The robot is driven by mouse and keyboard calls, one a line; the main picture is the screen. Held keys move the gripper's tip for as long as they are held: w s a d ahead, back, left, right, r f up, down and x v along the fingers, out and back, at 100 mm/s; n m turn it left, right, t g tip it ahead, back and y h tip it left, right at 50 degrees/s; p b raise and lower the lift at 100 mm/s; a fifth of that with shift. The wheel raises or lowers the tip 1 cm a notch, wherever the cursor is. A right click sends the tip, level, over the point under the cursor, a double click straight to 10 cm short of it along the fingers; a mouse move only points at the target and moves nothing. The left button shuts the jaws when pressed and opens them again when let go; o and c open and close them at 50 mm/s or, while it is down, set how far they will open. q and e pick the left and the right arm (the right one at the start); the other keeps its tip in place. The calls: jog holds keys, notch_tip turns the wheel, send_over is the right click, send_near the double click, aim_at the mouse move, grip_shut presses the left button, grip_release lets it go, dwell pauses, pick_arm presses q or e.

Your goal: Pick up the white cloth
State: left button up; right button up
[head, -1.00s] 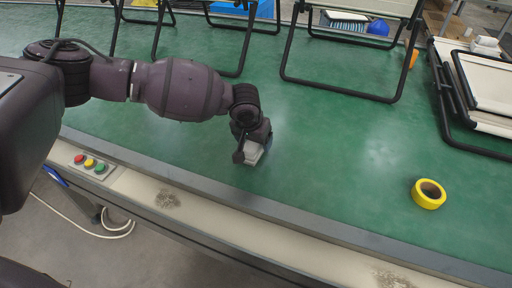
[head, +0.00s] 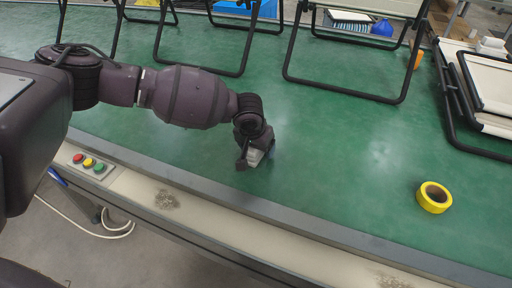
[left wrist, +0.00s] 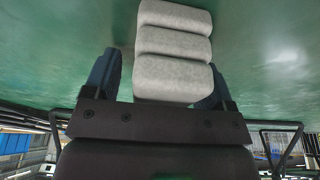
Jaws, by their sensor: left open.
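The white cloth (head: 255,157) is a small folded, light grey-white stack on the green table, partly hidden by my left gripper in the head view. In the left wrist view the cloth (left wrist: 174,50) shows as several rounded folds, with its near end between the fingers. My left gripper (head: 256,162) is open at the cloth, low over the table. In the left wrist view its two fingers (left wrist: 158,84) stand on either side of the cloth. I cannot tell whether they touch it. My right gripper is not in view.
A yellow tape roll (head: 433,197) lies on the green table (head: 330,150) to the right. Black-framed folding loungers (head: 345,50) stand along the back and right. Red, yellow and green buttons (head: 89,162) sit on the front edge at left. The table middle is clear.

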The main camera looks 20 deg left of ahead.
pick_arm(q)
jog(key=shift+f, duration=0.15)
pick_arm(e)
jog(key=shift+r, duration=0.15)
pick_arm(q)
jog(key=c, duration=1)
notch_tip(320, 180, up, 7)
jog(key=shift+w+r+p, duration=0.1)
jog(key=shift+p, duration=0.7)
notch_tip(320, 180, up, 13)
jog(key=p, duration=0.3)
jog(key=shift+r, duration=0.15)
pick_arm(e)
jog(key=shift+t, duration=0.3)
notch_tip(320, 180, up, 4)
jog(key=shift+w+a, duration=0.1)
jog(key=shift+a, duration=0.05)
